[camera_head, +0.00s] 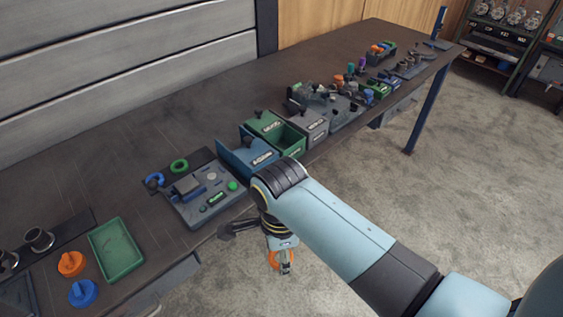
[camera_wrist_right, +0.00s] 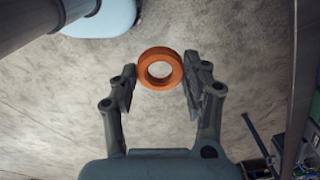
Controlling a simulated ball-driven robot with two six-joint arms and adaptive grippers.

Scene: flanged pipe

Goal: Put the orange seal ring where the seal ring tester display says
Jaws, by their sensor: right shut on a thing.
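My right gripper (camera_head: 283,266) hangs over the floor beyond the table's near edge, shut on the orange seal ring (camera_head: 273,258). The grey seal ring tester (camera_head: 185,213) stands on the table left of my right arm. Its display (camera_head: 215,198) is lit green, with lettering too small to read for sure. A green round light or button (camera_head: 232,186) is beside it. Behind my arm are a blue bin (camera_head: 240,158) and a green bin (camera_head: 291,139). My left gripper is out of view.
A green ring (camera_head: 180,166) and a blue ring (camera_head: 154,181) lie behind the tester. A green tray (camera_head: 117,268), an orange knobbed part (camera_head: 71,263) and a blue one (camera_head: 82,293) are at front left. The back left tabletop is clear.

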